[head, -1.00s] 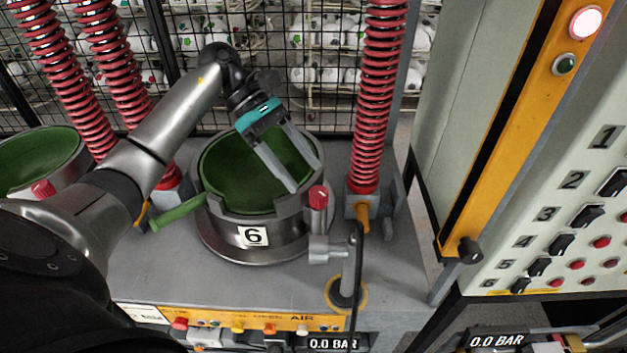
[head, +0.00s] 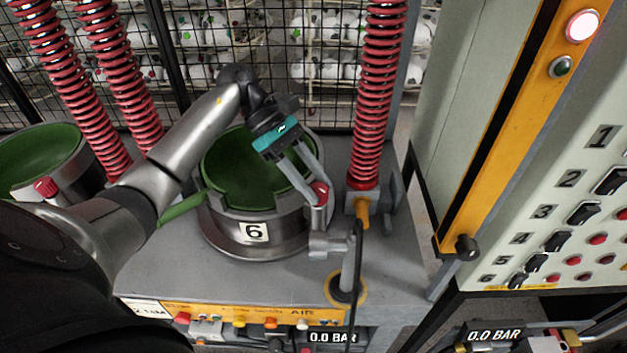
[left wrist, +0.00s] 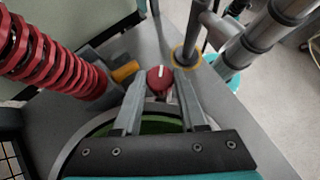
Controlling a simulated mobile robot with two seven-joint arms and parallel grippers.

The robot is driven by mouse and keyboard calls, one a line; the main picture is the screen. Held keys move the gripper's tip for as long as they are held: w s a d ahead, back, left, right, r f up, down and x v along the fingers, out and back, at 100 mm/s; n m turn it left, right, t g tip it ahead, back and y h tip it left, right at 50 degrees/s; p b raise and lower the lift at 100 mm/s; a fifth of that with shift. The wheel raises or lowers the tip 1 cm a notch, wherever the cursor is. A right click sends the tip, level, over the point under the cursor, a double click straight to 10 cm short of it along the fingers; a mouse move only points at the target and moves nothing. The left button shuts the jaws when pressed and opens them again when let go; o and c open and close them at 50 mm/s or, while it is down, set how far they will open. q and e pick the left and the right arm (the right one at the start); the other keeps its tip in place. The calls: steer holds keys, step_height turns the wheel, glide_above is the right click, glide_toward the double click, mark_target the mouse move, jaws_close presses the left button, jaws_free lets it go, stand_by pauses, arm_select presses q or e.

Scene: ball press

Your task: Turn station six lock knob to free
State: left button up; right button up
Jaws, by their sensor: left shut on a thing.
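The station six lock knob (head: 320,192) is a red knob with a pale line on top, at the right front rim of the green-lined pot (head: 225,185) labelled 6. In the left wrist view the knob (left wrist: 160,79) sits between the ends of my two fingers, its pale line showing. My left gripper (head: 314,197) reaches down over the pot from behind and is shut on the knob. The fingertips partly hide the knob's sides in the head view. My right gripper is not seen.
A red spring column (head: 376,90) stands right of the pot. A grey post (head: 351,265) with a cable rises in front. A second green-lined pot (head: 40,155) stands at left. A panel of numbered switches (head: 575,215) is at right.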

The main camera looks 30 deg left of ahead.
arm_select(q)
jaws_close()
steer(key=shift+s+f+n+t+b, duration=0.15)
steer(key=shift+s+n+t+b, duration=0.05)
steer(key=shift+n+t+b, duration=0.5)
steer(key=n+t+b, duration=0.1)
steer(key=n, duration=0.1)
steer(key=shift+s+n+t+y+b, duration=0.1)
steer(key=shift+n+t+y+b, duration=0.2)
steer(key=shift+b, duration=0.05)
steer(key=shift+s+d+n+t+y+b, duration=0.1)
steer(key=shift+n+t+y+b, duration=0.2)
steer(key=shift+n+t+b, duration=0.65)
steer(key=shift+n+t+y, duration=0.65)
steer(key=shift+n+y, duration=0.05)
steer(key=shift+n, duration=0.75)
steer(key=o, duration=0.6)
jaws_free()
